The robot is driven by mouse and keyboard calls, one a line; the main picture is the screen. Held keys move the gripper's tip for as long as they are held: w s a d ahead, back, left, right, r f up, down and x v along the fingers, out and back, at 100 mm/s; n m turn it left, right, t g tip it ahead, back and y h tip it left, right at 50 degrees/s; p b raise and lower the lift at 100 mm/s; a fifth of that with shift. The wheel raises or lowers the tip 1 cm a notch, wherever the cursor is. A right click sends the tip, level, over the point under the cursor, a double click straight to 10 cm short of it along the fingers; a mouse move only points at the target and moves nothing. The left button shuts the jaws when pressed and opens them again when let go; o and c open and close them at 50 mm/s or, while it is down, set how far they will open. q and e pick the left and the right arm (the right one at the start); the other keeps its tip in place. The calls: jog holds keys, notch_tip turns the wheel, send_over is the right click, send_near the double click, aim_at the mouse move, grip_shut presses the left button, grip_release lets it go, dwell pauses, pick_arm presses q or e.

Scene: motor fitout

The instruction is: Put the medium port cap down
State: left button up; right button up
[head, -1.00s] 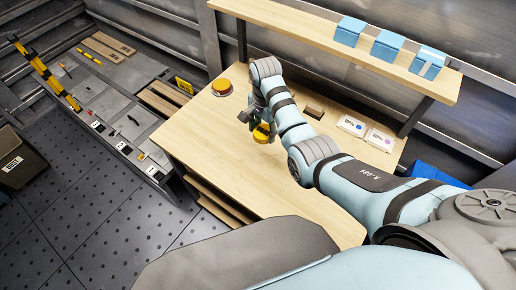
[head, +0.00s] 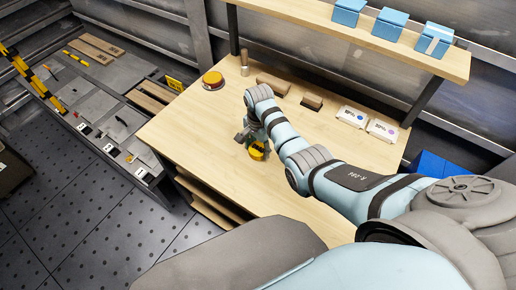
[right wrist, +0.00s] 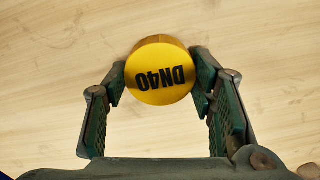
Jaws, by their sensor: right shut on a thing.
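The medium port cap (right wrist: 161,75) is a round yellow cap marked DN40, seen from above in the right wrist view. My right gripper (right wrist: 161,82) is shut on it, with a finger on each side. In the head view the yellow cap (head: 258,150) shows below my right gripper (head: 255,141), over the wooden tabletop (head: 215,150). I cannot tell whether the cap touches the wood. My left gripper is not in view.
A larger orange-yellow round cap (head: 213,80) stands near the table's back left. Brown blocks (head: 273,84) and two white cards (head: 352,116) lie along the back. Blue boxes (head: 390,25) sit on the shelf above. The tabletop's left part is clear.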

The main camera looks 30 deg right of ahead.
jog(key=shift+f, duration=0.25)
jog(key=o, duration=0.9)
jog(key=shift+o, duration=0.2)
